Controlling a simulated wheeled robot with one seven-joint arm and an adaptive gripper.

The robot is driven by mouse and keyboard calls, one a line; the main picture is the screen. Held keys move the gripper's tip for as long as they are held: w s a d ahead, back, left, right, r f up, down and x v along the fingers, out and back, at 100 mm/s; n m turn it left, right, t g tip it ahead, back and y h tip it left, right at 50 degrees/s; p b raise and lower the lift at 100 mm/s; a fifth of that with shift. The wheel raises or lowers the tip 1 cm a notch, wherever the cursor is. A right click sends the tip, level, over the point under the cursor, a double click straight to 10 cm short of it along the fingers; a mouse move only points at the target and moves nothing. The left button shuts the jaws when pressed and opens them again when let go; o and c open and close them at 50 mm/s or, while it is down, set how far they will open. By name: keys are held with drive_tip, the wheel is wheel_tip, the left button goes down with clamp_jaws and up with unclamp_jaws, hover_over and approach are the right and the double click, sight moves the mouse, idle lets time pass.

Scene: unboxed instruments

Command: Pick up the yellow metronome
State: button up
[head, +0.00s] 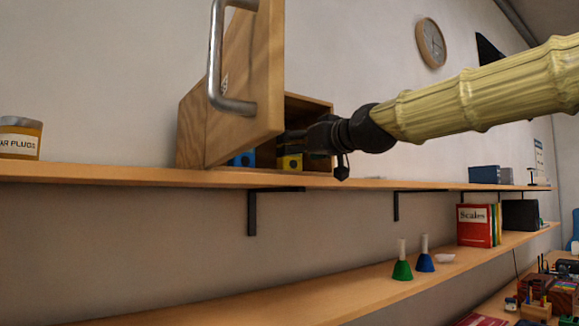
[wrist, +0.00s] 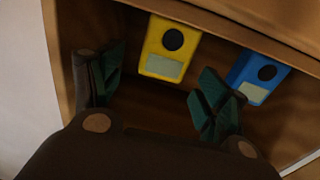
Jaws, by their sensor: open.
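The yellow metronome (wrist: 169,49) stands inside a wooden box, with a dark round dial and a pale panel on its face. In the head view the yellow metronome (head: 290,163) is partly hidden by the box's open door and my arm. My gripper (wrist: 155,88) is open and empty, its two green-padded fingers apart, with the metronome ahead of the gap between them and not touched. In the head view my gripper (head: 296,139) reaches into the box opening from the right.
A blue metronome (wrist: 257,77) stands right of the yellow one in the wrist view, near the right finger. The wooden box (head: 190,130) sits on the upper shelf (head: 110,173), its handled door (head: 250,90) swung open. An ear plugs jar (head: 20,138) stands far left.

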drive_tip(key=shift+w+a+f+b, duration=0.2)
drive_tip(key=shift+w+f+b, duration=0.05)
drive_tip(key=shift+b, duration=0.2)
drive_tip(key=shift+w+a+r+p, duration=0.2)
drive_tip(key=shift+w+a+p, duration=0.1)
drive_tip(key=shift+w+p, duration=0.15)
drive_tip(key=shift+f+p+x, duration=0.1)
drive_tip(key=shift+p+x, duration=0.2)
drive_tip(key=shift+x, duration=0.4)
drive_tip(key=shift+f+p+x, duration=0.15)
drive_tip(key=shift+p+x, duration=0.1)
drive_tip(key=shift+x, duration=0.45)
drive_tip(key=shift+s, duration=0.1)
drive_tip(key=c, duration=1.2)
